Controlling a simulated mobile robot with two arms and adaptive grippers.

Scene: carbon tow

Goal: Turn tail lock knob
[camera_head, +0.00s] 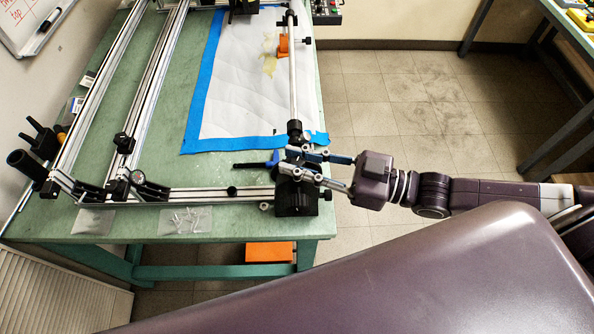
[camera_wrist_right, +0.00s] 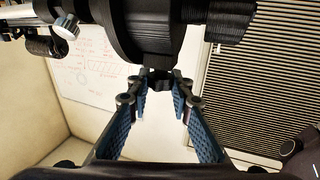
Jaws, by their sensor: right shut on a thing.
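My right gripper (camera_head: 284,161) reaches in from the right to the tail end of the rail frame, at the table's near right corner. In the right wrist view its two blue-padded fingers (camera_wrist_right: 160,82) close on a small black knob (camera_wrist_right: 160,74) under a large dark cylindrical part (camera_wrist_right: 150,30). The fingers hide part of the knob, and its turn angle cannot be told. In the head view the fingers cover the knob, above the black end block (camera_head: 296,201). My left gripper is not in view.
The green table (camera_head: 165,160) carries metal rails and a white sheet edged with blue tape (camera_head: 193,120). A long rod (camera_head: 292,80) runs from the tail end to the back. Small clear bags (camera_head: 186,220) lie at the front edge. The floor on the right is clear.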

